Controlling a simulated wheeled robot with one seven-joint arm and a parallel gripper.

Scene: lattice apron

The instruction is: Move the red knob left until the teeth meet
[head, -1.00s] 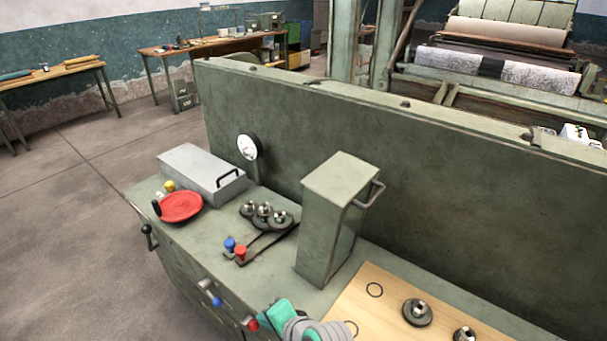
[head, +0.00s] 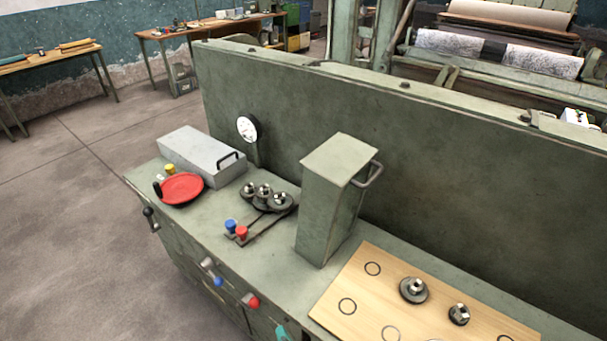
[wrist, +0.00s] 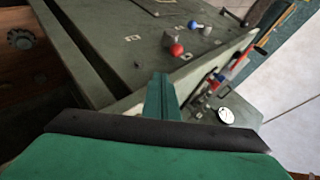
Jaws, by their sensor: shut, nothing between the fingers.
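A red knob (head: 241,232) stands on a dark slotted arm on the bench top, close beside a blue knob (head: 230,225). Behind them sits a cluster of dark toothed gears (head: 265,198); whether their teeth mesh is too small to tell. A second red knob (head: 251,300) and a blue knob (head: 217,281) stick out from the bench's front face; they appear to be the red ball (wrist: 177,50) and blue ball (wrist: 193,24) in the wrist view. My teal gripper (wrist: 160,76) is shut and empty, apart from both balls. In the head view only a teal part shows at the bottom edge.
A tall green box (head: 335,200) with a handle stands right of the gears. A wooden board (head: 440,310) with gears lies farther right. A red dish (head: 181,188), grey box (head: 200,155) and gauge (head: 246,128) are left. A high panel (head: 430,160) closes the back.

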